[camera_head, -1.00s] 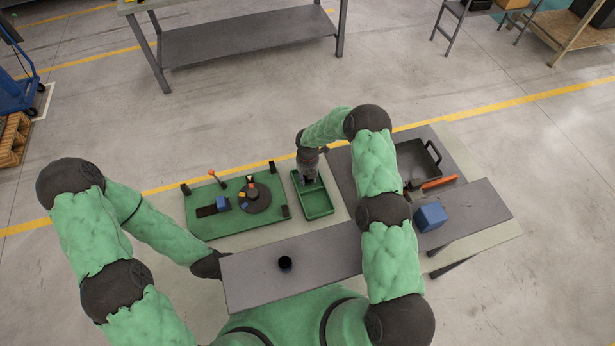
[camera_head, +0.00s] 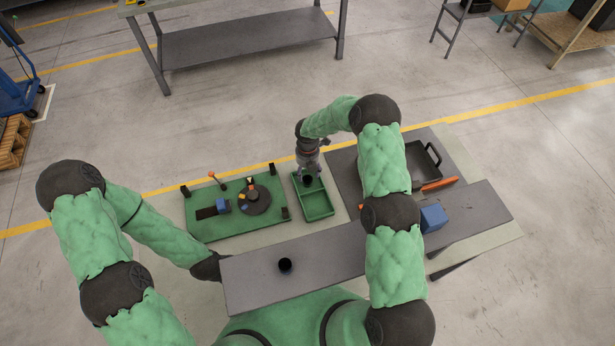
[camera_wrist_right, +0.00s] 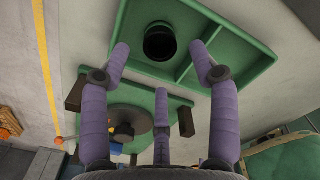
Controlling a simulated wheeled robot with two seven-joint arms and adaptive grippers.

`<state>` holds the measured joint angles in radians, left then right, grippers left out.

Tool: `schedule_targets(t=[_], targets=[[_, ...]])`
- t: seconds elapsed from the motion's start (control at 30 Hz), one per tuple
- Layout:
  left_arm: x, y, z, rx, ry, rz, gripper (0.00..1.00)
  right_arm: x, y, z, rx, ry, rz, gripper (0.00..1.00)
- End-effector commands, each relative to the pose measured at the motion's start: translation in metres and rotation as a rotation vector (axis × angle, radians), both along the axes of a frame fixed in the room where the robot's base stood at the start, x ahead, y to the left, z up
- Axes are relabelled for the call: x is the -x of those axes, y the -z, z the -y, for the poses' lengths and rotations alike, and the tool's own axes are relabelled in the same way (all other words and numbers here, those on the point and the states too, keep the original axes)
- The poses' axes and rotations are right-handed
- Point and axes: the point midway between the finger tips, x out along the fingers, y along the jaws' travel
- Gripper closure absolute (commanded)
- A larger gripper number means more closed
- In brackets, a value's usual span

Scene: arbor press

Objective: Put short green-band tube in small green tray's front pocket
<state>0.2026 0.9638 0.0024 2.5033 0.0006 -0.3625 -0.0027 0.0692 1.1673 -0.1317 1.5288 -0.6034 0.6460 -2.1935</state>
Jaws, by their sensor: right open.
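In the right wrist view I look down on the open black top of the tube (camera_wrist_right: 159,43), inside a pocket of the green tray (camera_wrist_right: 235,62) beside a divider. No green band shows on it. My right gripper (camera_head: 309,165) is above the tube; its purple fingers (camera_wrist_right: 162,75) are spread and apart from it. My left arm ends in a dark joint at the grey shelf's left edge; its gripper is hidden.
Another dark round piece (camera_head: 285,265) is on the grey shelf (camera_head: 330,262) in front. A green fixture board (camera_head: 205,228) with a dark disc and a blue block lies left of the tray. A black handled tray (camera_head: 425,160) and a blue block (camera_head: 433,217) are at right.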

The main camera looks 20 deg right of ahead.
Motion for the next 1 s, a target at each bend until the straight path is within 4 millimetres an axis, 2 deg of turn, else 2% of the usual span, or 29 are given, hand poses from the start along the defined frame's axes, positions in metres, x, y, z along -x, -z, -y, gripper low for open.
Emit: schedule_targets(t=[0.03, 0.2, 0.4, 1.0], targets=[[0.0, 0.001, 0.0, 0.0, 0.0, 0.0, 0.39, -0.001, -0.011, 0.0, 0.0, -0.001, 0.004, 0.39], [0.0, 0.001, 0.0, 0.0, 0.0, 0.0, 0.39, -0.001, -0.039, 0.0, 0.0, -0.002, 0.004, 0.39], [0.0, 0.001, 0.0, 0.0, 0.0, 0.0, 0.39, 0.0, -0.059, 0.0, -0.001, 0.0, 0.0, 0.39], [0.0, 0.001, 0.0, 0.0, 0.0, 0.0, 0.39, 0.0, -0.064, 0.0, 0.0, -0.001, 0.0, 0.39]])
